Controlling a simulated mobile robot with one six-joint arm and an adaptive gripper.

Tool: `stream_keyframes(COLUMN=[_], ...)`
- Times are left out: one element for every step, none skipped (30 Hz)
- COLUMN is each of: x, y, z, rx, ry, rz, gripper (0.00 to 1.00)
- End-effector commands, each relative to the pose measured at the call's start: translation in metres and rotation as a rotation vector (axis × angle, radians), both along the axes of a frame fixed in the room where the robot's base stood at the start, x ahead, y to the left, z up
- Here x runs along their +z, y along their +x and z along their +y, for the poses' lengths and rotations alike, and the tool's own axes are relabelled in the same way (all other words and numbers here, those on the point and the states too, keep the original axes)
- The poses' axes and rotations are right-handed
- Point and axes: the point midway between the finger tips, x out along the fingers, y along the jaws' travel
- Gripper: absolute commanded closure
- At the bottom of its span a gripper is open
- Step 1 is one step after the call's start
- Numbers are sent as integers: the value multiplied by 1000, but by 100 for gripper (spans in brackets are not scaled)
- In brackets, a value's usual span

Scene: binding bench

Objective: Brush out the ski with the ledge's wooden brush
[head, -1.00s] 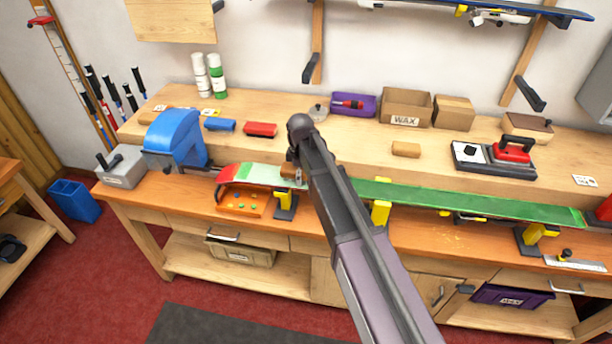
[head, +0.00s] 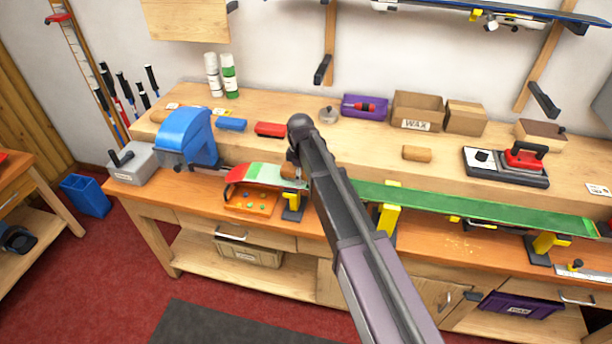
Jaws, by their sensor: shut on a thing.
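The ski (head: 475,207) lies base up along the bench, held by yellow-topped supports. Its long part is green, and its left end is pale with a red tip (head: 236,173). My gripper (head: 293,172) is over the pale left part of the ski, partly hidden behind my own arm. It is shut on a small brown wooden block, which looks like the wooden brush (head: 288,170). The brush is at the ski's surface; I cannot tell whether it touches. My arm hides the stretch of ski just right of the gripper.
The raised ledge (head: 370,150) holds a cork block (head: 417,154), a waxing iron (head: 524,156), a WAX box (head: 417,111) and a purple tray (head: 364,107). A blue machine (head: 187,137) stands left of the ski tip. An orange tray (head: 252,200) lies below the tip.

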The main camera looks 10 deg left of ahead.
Motion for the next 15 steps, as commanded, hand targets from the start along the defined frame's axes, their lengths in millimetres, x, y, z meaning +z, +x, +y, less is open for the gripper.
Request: stream_keyframes(x=[1, 1, 1, 1, 1, 1, 1, 1, 1, 1, 1, 1, 1, 1, 1], y=[1, 0, 0, 0, 0, 0, 0, 0, 0, 0, 0, 0, 0, 0, 0], z=[4, 5, 7, 8, 9, 10, 10, 11, 11, 11, 11, 11, 11, 11, 11], rx=[1, 1, 1, 1, 1, 0, 0, 0, 0, 0, 0, 0, 0, 0, 0], ry=[0, 0, 0, 0, -1, -1, -1, -1, -1, -1, -1, -1, -1, -1, -1], rz=[0, 0, 0, 0, 0, 0, 0, 0, 0, 0, 0, 0, 0, 0, 0], gripper=[66, 66, 66, 66, 66, 66, 66, 66, 66, 66, 66, 66, 66, 66, 66])
